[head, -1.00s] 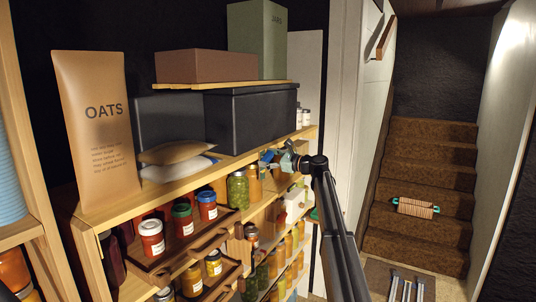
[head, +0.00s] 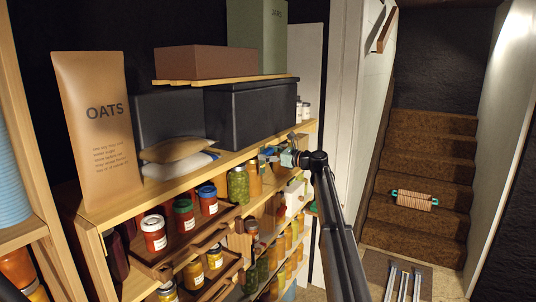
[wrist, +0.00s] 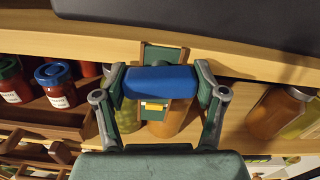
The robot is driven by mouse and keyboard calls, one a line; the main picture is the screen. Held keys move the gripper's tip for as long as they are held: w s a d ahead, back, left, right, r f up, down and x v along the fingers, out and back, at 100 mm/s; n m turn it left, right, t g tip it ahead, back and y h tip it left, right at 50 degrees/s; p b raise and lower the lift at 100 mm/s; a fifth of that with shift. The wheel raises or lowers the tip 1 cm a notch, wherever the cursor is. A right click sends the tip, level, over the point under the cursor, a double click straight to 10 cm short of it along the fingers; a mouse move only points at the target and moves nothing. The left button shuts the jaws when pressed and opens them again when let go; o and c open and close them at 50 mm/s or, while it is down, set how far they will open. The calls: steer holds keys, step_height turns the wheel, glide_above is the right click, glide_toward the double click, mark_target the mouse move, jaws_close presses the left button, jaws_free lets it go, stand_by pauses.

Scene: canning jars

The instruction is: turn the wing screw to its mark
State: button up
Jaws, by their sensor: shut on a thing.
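The wing screw (wrist: 160,80) shows in the wrist view as a wide blue bar lying nearly level across the picture. It sits in front of a green plate (wrist: 163,54) fixed at the shelf edge. A small yellow mark (wrist: 154,106) shows just below the bar. My gripper (wrist: 161,84) is shut on the bar, one finger at each end. In the head view my gripper (head: 275,156) is at the front edge of the upper shelf, right of a jar of green contents. The screw's shaft is hidden, and I cannot tell whether the bar lines up with the mark.
Jars with red contents (wrist: 58,85) stand left of my gripper, and amber jars (wrist: 278,112) stand to the right. A dark bin (head: 250,115) sits above on the shelf (head: 240,163). Open wooden trays (head: 195,240) jut out at lower left.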

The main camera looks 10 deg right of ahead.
steer(key=o, duration=1.1)
steer(key=shift+a+r, duration=0.1)
steer(key=shift+o, duration=0.2)
steer(key=v, duration=1.2)
